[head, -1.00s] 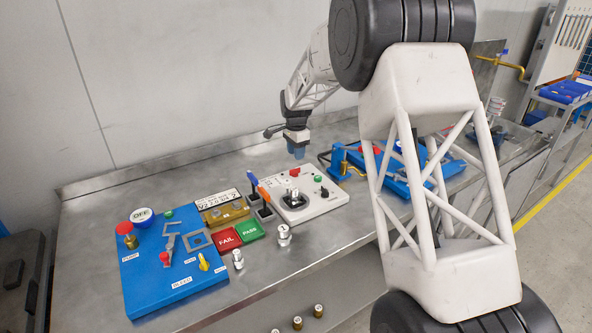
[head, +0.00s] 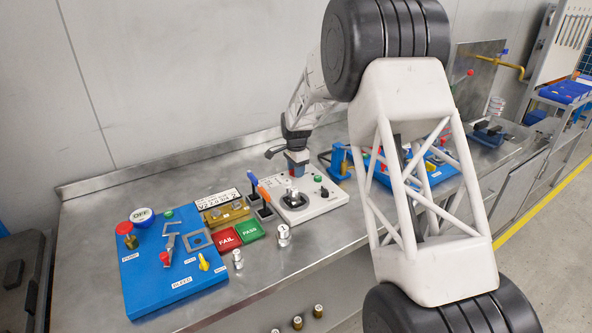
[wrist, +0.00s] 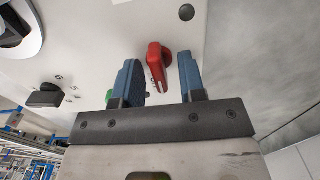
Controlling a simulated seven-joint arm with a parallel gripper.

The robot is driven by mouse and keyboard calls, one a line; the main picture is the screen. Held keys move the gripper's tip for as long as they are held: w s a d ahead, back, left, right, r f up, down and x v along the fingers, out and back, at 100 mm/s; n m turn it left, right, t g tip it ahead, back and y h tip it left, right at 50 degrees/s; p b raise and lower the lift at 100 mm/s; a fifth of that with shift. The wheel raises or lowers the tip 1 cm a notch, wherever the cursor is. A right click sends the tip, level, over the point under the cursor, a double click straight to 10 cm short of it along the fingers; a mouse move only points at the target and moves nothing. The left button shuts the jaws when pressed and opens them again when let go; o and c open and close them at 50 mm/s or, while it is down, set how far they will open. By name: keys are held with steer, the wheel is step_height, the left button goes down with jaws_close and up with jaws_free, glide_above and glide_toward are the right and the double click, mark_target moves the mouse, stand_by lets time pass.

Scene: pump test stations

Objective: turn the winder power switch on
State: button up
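The white winder panel (head: 318,205) lies on the metal bench. In the wrist view, a red rotary switch handle (wrist: 155,62) stands on the white panel (wrist: 110,40), with small markings beside its base. My gripper (wrist: 159,66) is open, with one blue finger on each side of the red handle and a visible gap to each. Whether the fingertips reach down past the handle's top cannot be told. In the head view my gripper (head: 297,163) is low over the panel's back edge and hides most of the red handle.
A black knob (wrist: 45,97) and a green button (wrist: 110,95), partly behind a finger, are on the panel near my gripper. Levers with blue and orange handles (head: 264,194) stand at the panel's left. A blue pump fixture (head: 340,162) is close on the right.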

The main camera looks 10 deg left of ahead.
jaws_close()
steer(key=shift+n, duration=0.3)
steer(key=n, duration=0.5)
steer(key=shift+a+n, duration=0.15)
steer(key=shift+n, duration=0.25)
steer(key=n, duration=0.5)
steer(key=shift+a+n, duration=0.1)
steer(key=shift+n, duration=0.2)
stand_by(0.4)
jaws_free()
